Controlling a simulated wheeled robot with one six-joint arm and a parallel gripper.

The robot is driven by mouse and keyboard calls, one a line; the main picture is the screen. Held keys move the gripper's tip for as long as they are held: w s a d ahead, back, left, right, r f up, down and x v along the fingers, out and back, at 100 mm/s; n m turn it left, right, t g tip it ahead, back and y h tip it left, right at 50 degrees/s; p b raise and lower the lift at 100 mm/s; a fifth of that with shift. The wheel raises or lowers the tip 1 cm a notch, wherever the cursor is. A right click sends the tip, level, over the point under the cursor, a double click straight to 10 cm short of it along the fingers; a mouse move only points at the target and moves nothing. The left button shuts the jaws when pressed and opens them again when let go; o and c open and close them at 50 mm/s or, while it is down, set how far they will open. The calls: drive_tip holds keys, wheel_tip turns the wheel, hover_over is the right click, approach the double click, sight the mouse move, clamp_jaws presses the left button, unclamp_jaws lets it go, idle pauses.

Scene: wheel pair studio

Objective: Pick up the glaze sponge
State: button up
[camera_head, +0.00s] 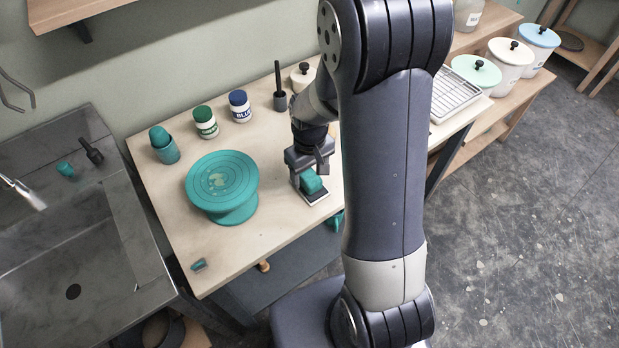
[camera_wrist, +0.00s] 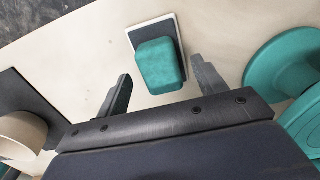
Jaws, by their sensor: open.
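The glaze sponge (camera_wrist: 160,66) is a teal block with rounded edges. It rests on a small dark tray with a white rim (camera_wrist: 134,35). In the head view the sponge (camera_head: 311,181) is on the wooden table, right of the teal turntable, just below my gripper (camera_head: 310,172). In the wrist view my gripper (camera_wrist: 160,92) is open, with one finger to each side of the sponge's near end. Most of the sponge lies ahead of the fingertips, and gaps show on both sides. Part of the sponge is hidden by the gripper in the head view.
The teal turntable (camera_head: 222,181) stands close on the left. Green (camera_head: 206,122) and blue (camera_head: 240,106) labelled jars and a teal cup (camera_head: 166,151) stand behind it. A wire rack (camera_head: 455,94) is at the right. The table's front is mostly clear, with a small teal item (camera_head: 199,265).

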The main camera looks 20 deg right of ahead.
sight(309, 176)
drive_tip(key=shift+f, duration=1.1)
drive_tip(key=shift+c, duration=0.4)
drive_tip(key=c, duration=1)
drive_tip(key=shift+o, duration=0.2)
wheel_tip(309, 176, up, 10)
drive_tip(key=shift+r, duration=0.1)
